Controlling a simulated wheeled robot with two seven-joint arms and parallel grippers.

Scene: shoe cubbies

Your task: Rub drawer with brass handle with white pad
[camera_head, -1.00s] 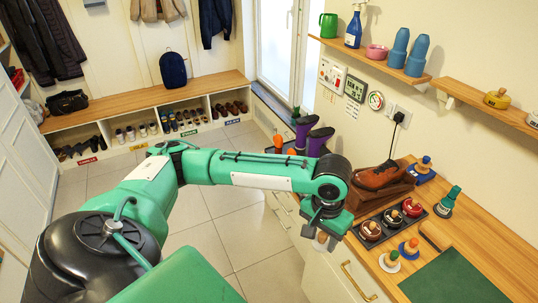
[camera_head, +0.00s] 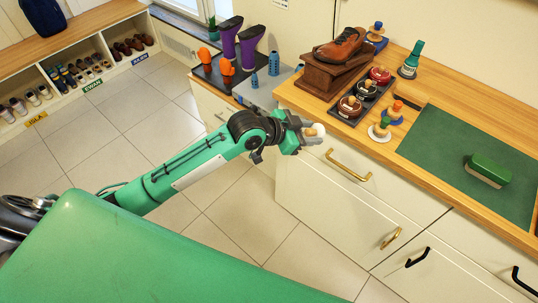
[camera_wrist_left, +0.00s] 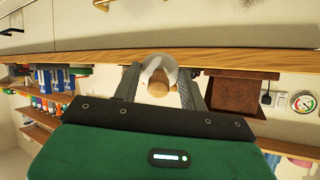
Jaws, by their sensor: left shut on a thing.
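My left gripper (camera_head: 303,132) is shut on a white pad (camera_head: 319,129) with a tan knob, beside the counter's front edge. In the left wrist view the pad (camera_wrist_left: 160,64) sits between the two fingers, its rounded tan knob facing the camera. The drawer (camera_head: 376,188) is cream, shut, and directly under the wooden counter. Its brass handle (camera_head: 348,166) lies right of and below the gripper. I cannot tell whether the pad touches the drawer front. My right gripper is not in view.
On the counter stand a brown shoe on a wooden block (camera_head: 332,73), a dark tray of round tins (camera_head: 363,97), knobbed discs (camera_head: 380,134) and a green brush (camera_head: 488,169) on a green mat (camera_head: 450,146). A lower door has another brass handle (camera_head: 391,237). Floor before the drawers is clear.

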